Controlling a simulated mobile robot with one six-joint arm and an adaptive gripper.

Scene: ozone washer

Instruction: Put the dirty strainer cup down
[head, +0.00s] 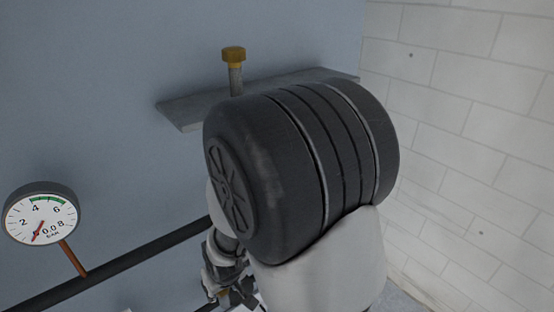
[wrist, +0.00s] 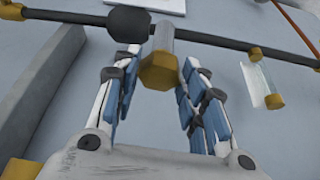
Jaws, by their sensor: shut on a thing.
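The strainer cup (wrist: 160,63), a grey cylinder with a brass hex cap, is between the blue-padded fingers of my gripper (wrist: 158,75) in the wrist view. My gripper is shut on it. The cup's grey end points away from me and overlaps the dark pipe in the picture; I cannot tell whether they touch. In the head view my gripper (head: 232,280) is partly hidden behind my arm, with only a bit of brass showing. A similar grey cylinder with a brass cap (head: 233,70) stands upright at the grey shelf (head: 185,109).
The dark pipe (head: 125,265) runs along the blue-grey wall below the pressure gauge (head: 41,216). The wrist view shows a clear tube with brass ends (wrist: 262,82) at right and the shelf's slab (wrist: 50,75) close at left. A white brick wall (head: 480,130) is at right.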

